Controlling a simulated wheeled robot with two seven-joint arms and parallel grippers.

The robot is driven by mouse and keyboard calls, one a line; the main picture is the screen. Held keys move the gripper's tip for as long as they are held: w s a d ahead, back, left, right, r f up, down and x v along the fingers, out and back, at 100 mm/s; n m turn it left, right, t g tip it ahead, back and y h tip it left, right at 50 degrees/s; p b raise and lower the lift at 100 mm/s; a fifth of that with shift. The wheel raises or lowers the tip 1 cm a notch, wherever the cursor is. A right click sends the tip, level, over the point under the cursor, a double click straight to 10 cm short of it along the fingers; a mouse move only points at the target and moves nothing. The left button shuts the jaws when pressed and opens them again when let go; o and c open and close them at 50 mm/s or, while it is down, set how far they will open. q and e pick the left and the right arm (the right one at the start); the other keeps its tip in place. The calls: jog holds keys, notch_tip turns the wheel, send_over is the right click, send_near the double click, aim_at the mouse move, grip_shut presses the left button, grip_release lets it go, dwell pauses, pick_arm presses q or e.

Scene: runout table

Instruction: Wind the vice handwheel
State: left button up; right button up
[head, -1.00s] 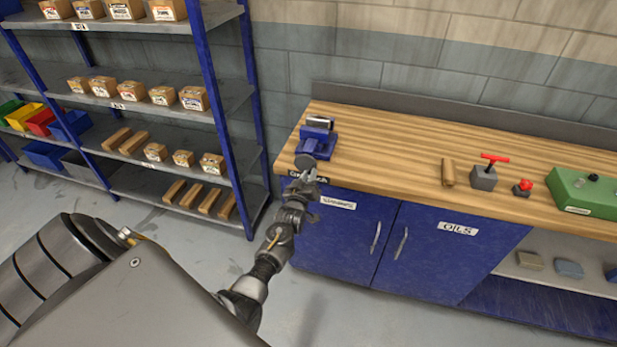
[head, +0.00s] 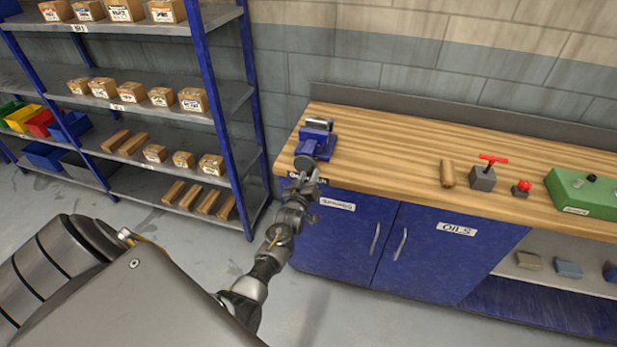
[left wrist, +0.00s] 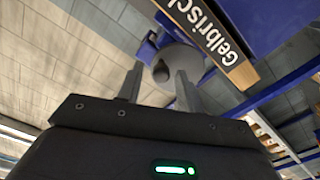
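The blue vice (head: 316,141) stands at the left end of the wooden workbench. Its round grey handwheel (head: 305,162) faces the bench's front edge. In the left wrist view the handwheel (left wrist: 185,60) is a grey disc with a dark knob (left wrist: 161,71) on it. My left gripper (head: 309,175) is just in front of the handwheel. In the left wrist view its two fingers are apart, with the knob showing between their tips; I cannot tell whether they touch it. My right gripper is out of view.
The workbench (head: 400,155) carries a wooden cylinder (head: 447,173), a grey block with a red T-handle (head: 483,178), a red button (head: 522,187) and a green box (head: 583,193) further right. Blue cupboard doors (head: 345,235) are below. A blue-framed shelf (head: 225,120) stands left.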

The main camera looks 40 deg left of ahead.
pick_arm(q)
jog(key=m, duration=0.5)
jog(key=shift+f+m, duration=0.1)
jog(key=shift+m, duration=0.3)
jog(key=m+p, duration=0.1)
jog(key=m, duration=0.2)
jog(key=shift+m, duration=0.4)
jog(key=m, duration=0.3)
jog(key=m+p, duration=0.1)
jog(key=m, duration=0.3)
jog(key=shift+m+p, duration=0.35)
jog(key=shift+m, duration=0.05)
jog(key=shift+a+m, duration=0.1)
jog(key=shift+m, duration=0.9)
jog(key=shift+r+m+p, duration=0.2)
jog(key=shift+m+p, duration=0.25)
jog(key=shift+m, duration=0.55)
jog(key=m, duration=0.2)
jog(key=shift+f+m, duration=0.15)
jog(key=shift+m, duration=0.15)
